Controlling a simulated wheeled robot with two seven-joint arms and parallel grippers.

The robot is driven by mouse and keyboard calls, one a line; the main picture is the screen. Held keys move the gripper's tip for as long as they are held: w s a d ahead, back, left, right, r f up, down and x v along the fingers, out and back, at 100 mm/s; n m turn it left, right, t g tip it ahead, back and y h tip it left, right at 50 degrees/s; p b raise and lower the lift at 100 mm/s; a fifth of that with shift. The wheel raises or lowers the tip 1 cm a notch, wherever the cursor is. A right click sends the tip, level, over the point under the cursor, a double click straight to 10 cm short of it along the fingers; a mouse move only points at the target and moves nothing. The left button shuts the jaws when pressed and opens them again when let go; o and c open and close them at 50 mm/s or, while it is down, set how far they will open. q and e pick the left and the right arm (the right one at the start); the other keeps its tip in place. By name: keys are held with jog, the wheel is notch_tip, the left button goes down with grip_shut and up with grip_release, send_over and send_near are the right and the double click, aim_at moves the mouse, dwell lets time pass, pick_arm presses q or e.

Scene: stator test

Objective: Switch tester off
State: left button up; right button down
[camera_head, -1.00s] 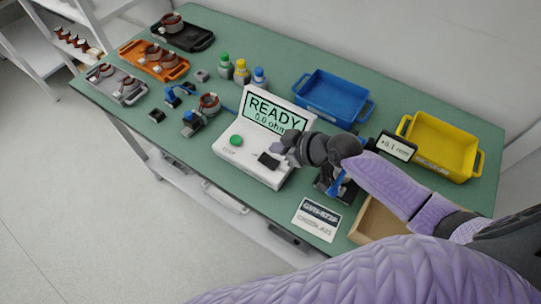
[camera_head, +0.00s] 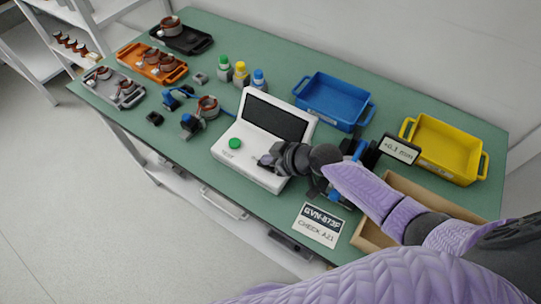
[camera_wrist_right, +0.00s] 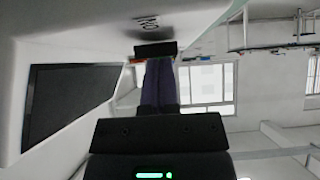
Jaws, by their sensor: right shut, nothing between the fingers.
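The tester is a white box (camera_head: 228,158) with a sloped face on the green table. Its screen (camera_head: 274,117) is dark and blank in the head view, and the screen is dark in the right wrist view (camera_wrist_right: 68,98) too. A green button (camera_head: 235,143) sits on its left front. My right gripper (camera_head: 266,161) is shut and empty at the tester's right front, over the black switch, which it mostly hides. In the right wrist view, a black switch (camera_wrist_right: 155,50) shows on the white casing just beyond the fingers (camera_wrist_right: 158,85). My left gripper is not in view.
A blue bin (camera_head: 333,98) and a yellow bin (camera_head: 443,146) stand behind. Bottles (camera_head: 241,74) and trays with coils (camera_head: 150,63) are to the left.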

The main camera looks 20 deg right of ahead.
jog(key=shift+w, duration=0.1)
jog(key=shift+w+a, duration=0.4)
jog(key=shift+w, duration=0.05)
jog(key=shift+w+a+r, duration=0.1)
jog(key=shift+r, duration=0.15)
notch_tip(320, 180, up, 5)
jog(key=p, duration=0.5)
jog(key=shift+w+a+r, duration=0.1)
jog(key=shift+r, duration=0.05)
jog(key=p+v, duration=0.2)
jog(key=v, duration=0.6)
jog(key=shift+r, duration=0.55)
